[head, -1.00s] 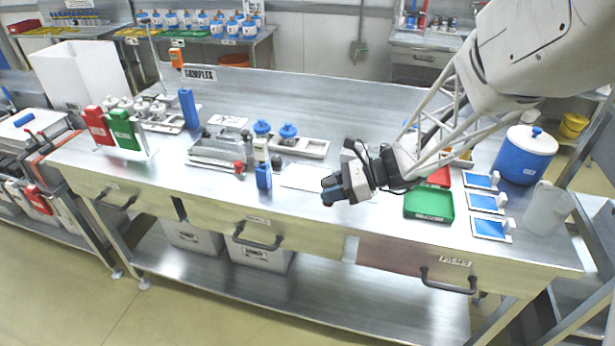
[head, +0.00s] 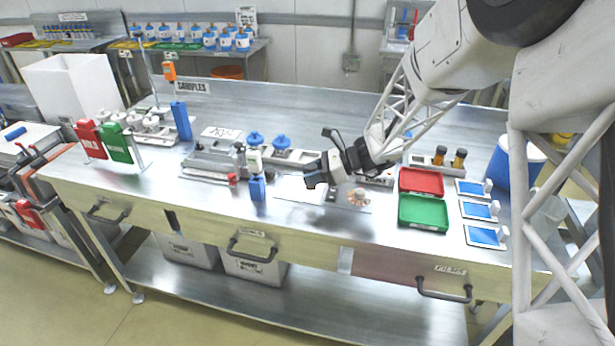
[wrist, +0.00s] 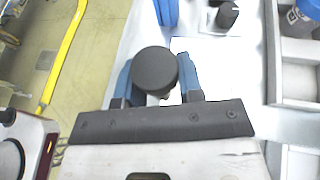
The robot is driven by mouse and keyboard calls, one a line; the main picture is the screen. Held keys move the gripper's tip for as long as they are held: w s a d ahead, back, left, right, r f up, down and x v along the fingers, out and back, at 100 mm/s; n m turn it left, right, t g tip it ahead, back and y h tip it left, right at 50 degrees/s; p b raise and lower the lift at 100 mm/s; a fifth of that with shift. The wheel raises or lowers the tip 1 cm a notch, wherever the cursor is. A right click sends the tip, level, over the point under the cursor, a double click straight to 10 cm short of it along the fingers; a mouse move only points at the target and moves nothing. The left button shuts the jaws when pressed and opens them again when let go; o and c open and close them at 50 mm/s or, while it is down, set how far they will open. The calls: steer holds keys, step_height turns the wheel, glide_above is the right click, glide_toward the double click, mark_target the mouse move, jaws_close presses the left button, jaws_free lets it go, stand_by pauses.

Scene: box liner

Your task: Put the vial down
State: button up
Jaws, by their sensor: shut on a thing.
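My gripper (wrist: 156,88) is shut on a vial (wrist: 155,68), with one blue finger on each side of it. In the wrist view only the vial's round black cap shows clearly; its body is mostly hidden below the cap. In the head view my gripper (head: 313,172) is over the right part of a white sheet (head: 291,188) on the bench. The held vial is too small and dark to make out there. I cannot tell how high it is above the bench. The white sheet (wrist: 225,70) lies to the right of the fingers in the wrist view.
A red tray (head: 421,181) and a green tray (head: 423,212) lie right. A dark-capped thing (wrist: 227,14) shows ahead.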

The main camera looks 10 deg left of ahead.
steer(key=shift+w+a+f, duration=0.1)
steer(key=shift+w+a, duration=0.25)
steer(key=shift+w, duration=0.3)
steer(key=shift+w+a+f, duration=0.1)
steer(key=shift+w+a, duration=0.25)
steer(key=shift+w, duration=0.25)
steer(key=shift+w+a, duration=0.35)
steer(key=shift+w, duration=0.3)
steer(key=shift+f, duration=0.1)
steer(key=shift+f, duration=1.65)
steer(key=shift+f, duration=0.15)
steer(key=o, duration=0.9)
steer(key=shift+o, duration=0.2)
steer(key=v, duration=1.2)
